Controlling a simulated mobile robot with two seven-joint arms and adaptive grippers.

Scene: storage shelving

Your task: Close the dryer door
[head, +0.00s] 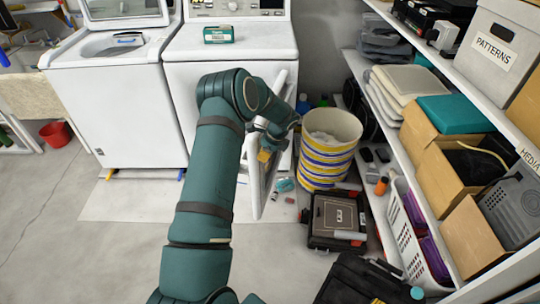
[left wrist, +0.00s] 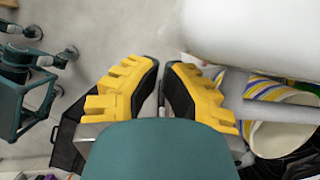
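The white dryer (head: 262,46) stands at the back centre in the head view. Its door (head: 256,187) is swung open toward me and shows nearly edge-on. My left arm hides much of the dryer front and its opening. My left gripper (head: 264,155) is at the door, its yellow fingertip overlapping the door in the picture; contact cannot be told. In the left wrist view its yellow fingers (left wrist: 161,70) have a narrow gap and hold nothing visible. A white rounded surface (left wrist: 260,35) beside the right finger looks like the door. My right gripper is not in view.
A striped bucket (head: 328,150) and a dark toolbox (head: 338,218) stand right of the door, with small items on the floor between. Loaded shelves (head: 381,205) line the right. A washer (head: 125,105) stands left. The floor (head: 110,250) at left is clear.

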